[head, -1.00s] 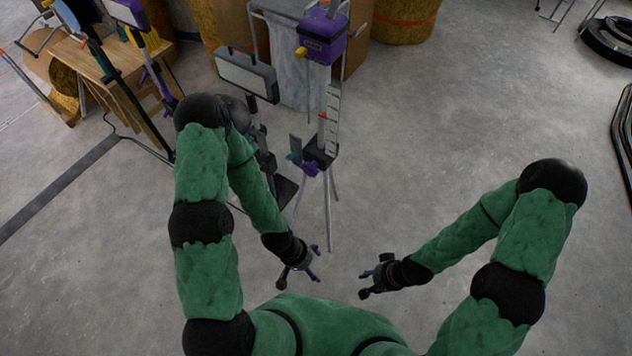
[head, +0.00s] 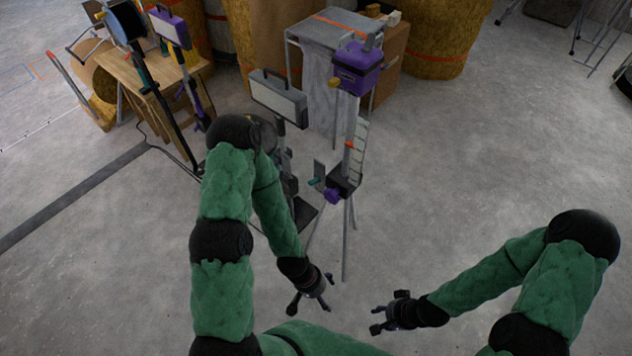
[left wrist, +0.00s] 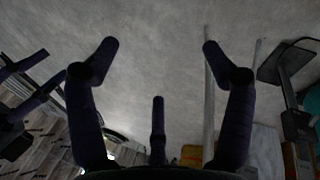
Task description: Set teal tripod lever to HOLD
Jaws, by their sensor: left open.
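A tripod stand (head: 347,225) with a grey mast stands in front of me and carries a purple box (head: 357,68) on top. A small teal lever (head: 316,182) sticks out left of its dark hub, beside a purple knob (head: 333,196). The lever is too small to tell its setting, and no HOLD mark is readable. My left gripper (head: 312,300) is open and empty, below and nearer to me than the lever, clear of it. Its spread fingers show in the left wrist view (left wrist: 160,60). My right gripper (head: 377,319) looks open and empty, to the right of the left one.
A work lamp (head: 278,97) on a dark stand is just left of the tripod, partly behind my left arm. A wooden table (head: 150,80) and another purple-headed stand (head: 170,27) are at the far left. A cloth-draped frame (head: 325,75) stands behind. Floor at the right is clear.

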